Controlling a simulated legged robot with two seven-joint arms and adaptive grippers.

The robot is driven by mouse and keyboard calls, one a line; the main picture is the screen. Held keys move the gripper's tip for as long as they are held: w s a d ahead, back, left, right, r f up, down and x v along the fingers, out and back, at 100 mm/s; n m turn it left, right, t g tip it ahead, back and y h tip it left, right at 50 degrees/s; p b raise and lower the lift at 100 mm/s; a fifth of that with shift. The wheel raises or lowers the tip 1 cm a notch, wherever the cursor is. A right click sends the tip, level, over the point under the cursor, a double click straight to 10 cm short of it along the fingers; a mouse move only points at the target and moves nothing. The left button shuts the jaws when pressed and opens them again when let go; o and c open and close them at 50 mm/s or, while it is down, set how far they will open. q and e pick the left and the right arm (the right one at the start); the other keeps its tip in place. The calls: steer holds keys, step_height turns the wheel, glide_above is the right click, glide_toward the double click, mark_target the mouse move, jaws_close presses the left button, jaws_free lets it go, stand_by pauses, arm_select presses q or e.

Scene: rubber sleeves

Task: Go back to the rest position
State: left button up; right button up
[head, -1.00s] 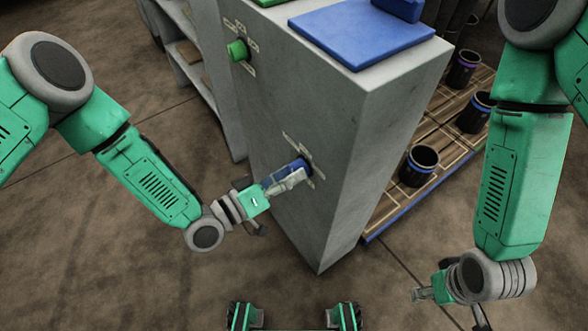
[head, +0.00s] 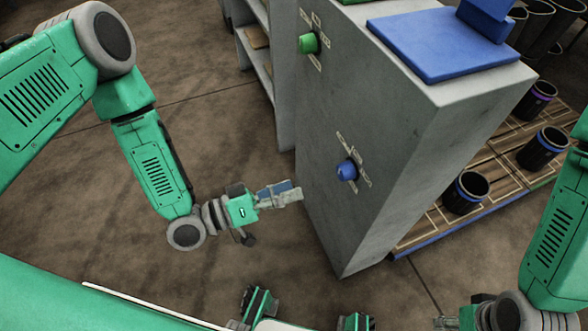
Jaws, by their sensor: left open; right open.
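My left gripper (head: 280,194) is open in the head view, left of the grey cabinet (head: 400,150) and apart from it. It holds nothing that I can see. A blue knob (head: 347,170) sticks out of the cabinet's front face, to the right of and a little above my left gripper. A green knob (head: 309,43) is higher up on the same face. My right gripper (head: 446,322) is at the bottom right edge of the view, mostly cut off, away from the cabinet.
A blue plate (head: 430,45) with a blue block lies on the cabinet's top. Several dark cylinders, one of them a sleeve (head: 466,192), stand on a wooden pallet (head: 420,238) at the right. A grey shelf (head: 262,65) stands behind. The floor at the left is clear.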

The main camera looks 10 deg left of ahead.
arm_select(q)
steer(key=s+a+f+n+g+y+p, duration=0.1)
steer(key=s+a+g+y+p, duration=0.6)
steer(key=s+a+g+y, duration=0.3)
steer(key=s+a+y, duration=0.4)
steer(key=s+a, duration=0.2)
steer(key=a, duration=0.2)
steer(key=shift+s+f+y, duration=0.25)
steer(key=shift+s+y, duration=0.05)
steer(key=shift+s, duration=0.05)
